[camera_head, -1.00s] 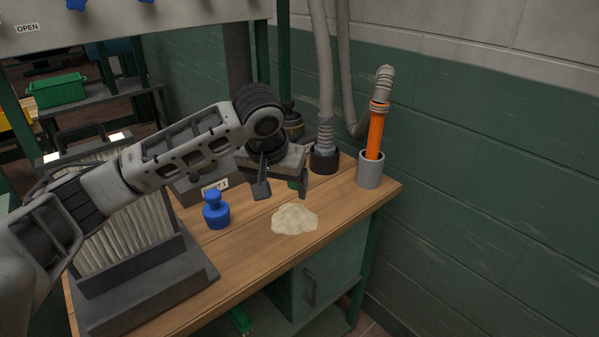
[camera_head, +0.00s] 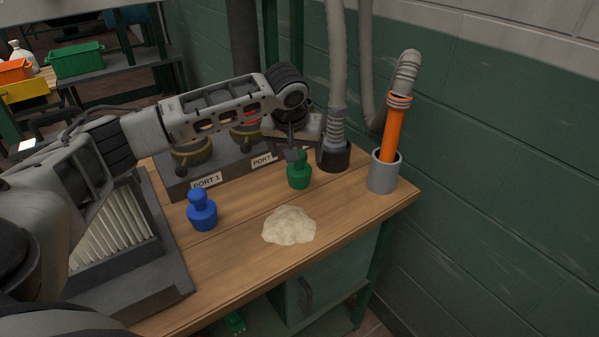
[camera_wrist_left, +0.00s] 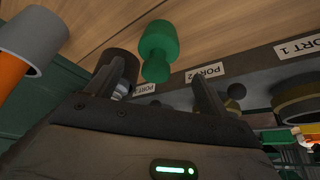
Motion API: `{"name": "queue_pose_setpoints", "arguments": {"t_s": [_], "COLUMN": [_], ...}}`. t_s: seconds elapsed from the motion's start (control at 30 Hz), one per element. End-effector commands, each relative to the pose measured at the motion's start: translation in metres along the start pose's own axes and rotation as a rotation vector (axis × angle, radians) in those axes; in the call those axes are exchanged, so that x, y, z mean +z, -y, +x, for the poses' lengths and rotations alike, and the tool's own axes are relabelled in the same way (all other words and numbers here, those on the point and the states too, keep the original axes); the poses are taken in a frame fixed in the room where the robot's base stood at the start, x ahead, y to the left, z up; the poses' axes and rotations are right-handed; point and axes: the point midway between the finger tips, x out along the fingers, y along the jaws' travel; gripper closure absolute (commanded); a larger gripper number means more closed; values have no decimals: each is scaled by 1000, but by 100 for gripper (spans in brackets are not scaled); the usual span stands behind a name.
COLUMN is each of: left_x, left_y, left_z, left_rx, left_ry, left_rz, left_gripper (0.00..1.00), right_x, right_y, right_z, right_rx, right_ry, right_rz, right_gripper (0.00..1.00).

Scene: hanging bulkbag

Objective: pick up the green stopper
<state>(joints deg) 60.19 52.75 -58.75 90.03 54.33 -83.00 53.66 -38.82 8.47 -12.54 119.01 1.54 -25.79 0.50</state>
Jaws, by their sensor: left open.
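The green stopper (camera_head: 299,172) stands upright on the wooden bench, in front of the port block. My left gripper (camera_head: 292,148) is open just above and behind it in the head view, overlapping the stopper's top. In the left wrist view the stopper (camera_wrist_left: 158,52) shows between and just past the tips of the two spread fingers (camera_wrist_left: 162,78), with nothing between them. I cannot tell whether a finger touches it. My right gripper is not in view.
A blue stopper (camera_head: 202,211) and a pale powder heap (camera_head: 289,225) are on the bench. The port block (camera_head: 222,172) stands behind. A dark hose holder (camera_head: 334,157) and a grey cup (camera_head: 383,173) with an orange-ended hose stand at right.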

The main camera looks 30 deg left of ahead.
Motion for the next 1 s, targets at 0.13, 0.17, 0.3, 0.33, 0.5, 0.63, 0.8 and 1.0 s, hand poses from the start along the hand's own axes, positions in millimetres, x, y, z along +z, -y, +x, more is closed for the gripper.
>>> {"name": "queue_pose_setpoints", "arguments": {"t_s": [0.13, 0.17, 0.3, 0.33, 0.5, 0.63, 0.8, 1.0], "left_x": [0, 0, 1, 1, 2, 1, 1, 1], "left_y": [0, 0, -2, -3, -4, -4, -4, -4], "left_z": [11, 13, 28, 33, 57, 64, 64, 64], "left_rx": [-1, -1, -1, -1, -1, 0, 0, 0], "left_ry": [0, 0, 1, 2, 1, -1, -1, -1], "left_rz": [0, 0, 1, 1, 0, 1, 1, 1], "left_gripper": [20, 20, 20, 20, 20, 20, 20, 67], "right_x": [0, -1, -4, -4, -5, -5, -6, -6], "right_y": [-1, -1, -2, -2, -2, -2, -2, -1], "right_z": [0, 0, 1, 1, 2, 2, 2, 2], "right_rx": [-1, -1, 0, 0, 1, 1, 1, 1], "right_ry": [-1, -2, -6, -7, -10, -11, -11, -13], "right_rz": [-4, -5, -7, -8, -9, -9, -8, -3], "right_gripper": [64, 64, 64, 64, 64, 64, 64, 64]}}
